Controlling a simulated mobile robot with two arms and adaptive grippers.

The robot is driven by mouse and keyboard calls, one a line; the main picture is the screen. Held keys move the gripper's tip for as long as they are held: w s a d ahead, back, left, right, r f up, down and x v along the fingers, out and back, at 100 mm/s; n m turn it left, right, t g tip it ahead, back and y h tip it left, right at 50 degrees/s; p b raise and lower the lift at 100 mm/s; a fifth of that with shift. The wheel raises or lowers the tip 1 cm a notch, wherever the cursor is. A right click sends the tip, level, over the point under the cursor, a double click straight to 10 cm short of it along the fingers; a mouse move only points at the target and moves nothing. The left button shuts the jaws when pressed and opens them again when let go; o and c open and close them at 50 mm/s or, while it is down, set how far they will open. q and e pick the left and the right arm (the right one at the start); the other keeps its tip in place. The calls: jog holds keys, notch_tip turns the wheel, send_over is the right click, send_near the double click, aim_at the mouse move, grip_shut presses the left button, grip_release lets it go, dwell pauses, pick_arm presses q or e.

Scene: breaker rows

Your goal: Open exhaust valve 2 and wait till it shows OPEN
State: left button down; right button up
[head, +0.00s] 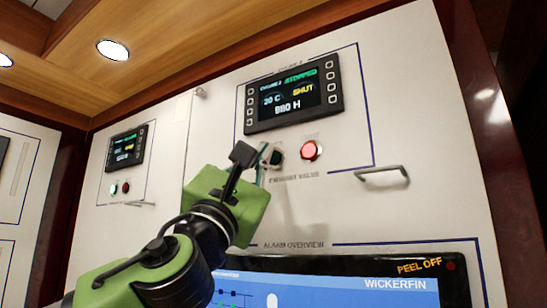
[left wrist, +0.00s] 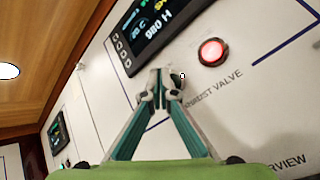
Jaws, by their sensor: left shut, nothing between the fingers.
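The engine 2 display (head: 293,97) on the white panel reads STOPPED, 20 C and a yellow SHUT; part of it shows in the left wrist view (left wrist: 150,32). Below it, over the label EXHAUST VALVE, are a dark green unlit button (head: 278,158) on the left and a lit red button (head: 311,150) on the right. The red one also shows in the left wrist view (left wrist: 211,52). My left gripper (head: 263,160) is shut and empty, its tips at the green button and partly hiding it (left wrist: 178,77). I cannot tell whether they touch. My right gripper is not in view.
A grey handle (head: 382,171) sticks out to the right of the buttons. Below is an alarm overview screen (head: 340,290).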

pick_arm(q)
jog(key=shift+w+d, duration=0.15)
jog(key=shift+w+d, duration=0.15)
jog(key=shift+w, duration=0.1)
jog(key=shift+w+d, duration=0.25)
jog(key=shift+w, duration=0.05)
dwell(1.0)
jog(key=shift+s+a, duration=0.15)
dwell(0.3)
jog(key=shift+s+a, duration=0.4)
jog(key=shift+s, duration=0.1)
jog(key=s+a+b, duration=0.1)
jog(key=s, duration=0.1)
jog(key=s+a, duration=0.2)
jog(key=shift+b, duration=0.4)
